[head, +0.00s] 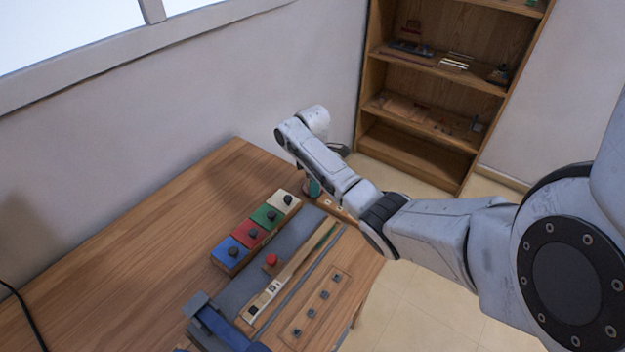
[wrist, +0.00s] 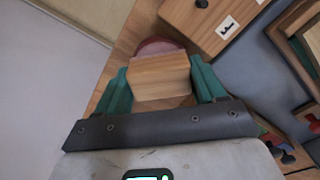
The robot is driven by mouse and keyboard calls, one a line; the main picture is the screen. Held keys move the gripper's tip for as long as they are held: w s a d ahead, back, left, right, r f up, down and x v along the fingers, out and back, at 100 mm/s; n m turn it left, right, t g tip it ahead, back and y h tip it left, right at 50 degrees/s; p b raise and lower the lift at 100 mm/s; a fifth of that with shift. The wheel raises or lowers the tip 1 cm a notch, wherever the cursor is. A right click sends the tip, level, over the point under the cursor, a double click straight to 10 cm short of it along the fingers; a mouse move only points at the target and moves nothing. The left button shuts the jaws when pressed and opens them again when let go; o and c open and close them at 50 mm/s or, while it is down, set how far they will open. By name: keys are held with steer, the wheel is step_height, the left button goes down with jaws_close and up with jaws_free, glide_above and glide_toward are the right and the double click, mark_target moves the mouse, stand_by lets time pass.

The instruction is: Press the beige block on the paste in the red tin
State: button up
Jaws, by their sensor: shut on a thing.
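The beige block (wrist: 160,80), with visible wood grain, is between the two teal fingers of my gripper (wrist: 158,66) in the wrist view. My gripper is shut on it. The red tin (wrist: 160,46) shows as a dull red rounded edge just beyond the block, which hides most of it. In the head view my gripper (head: 313,187) is low at the far right corner of the table, partly behind my arm; block and tin cannot be made out there.
A row of blue, red, green and cream boxes with black knobs (head: 256,230) stands left of my gripper on the wooden table (head: 130,250). The table's left part is clear. A shelf (head: 440,75) stands behind.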

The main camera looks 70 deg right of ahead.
step_height(320, 180, up, 7)
steer(key=p, duration=0.7)
stand_by(1.0)
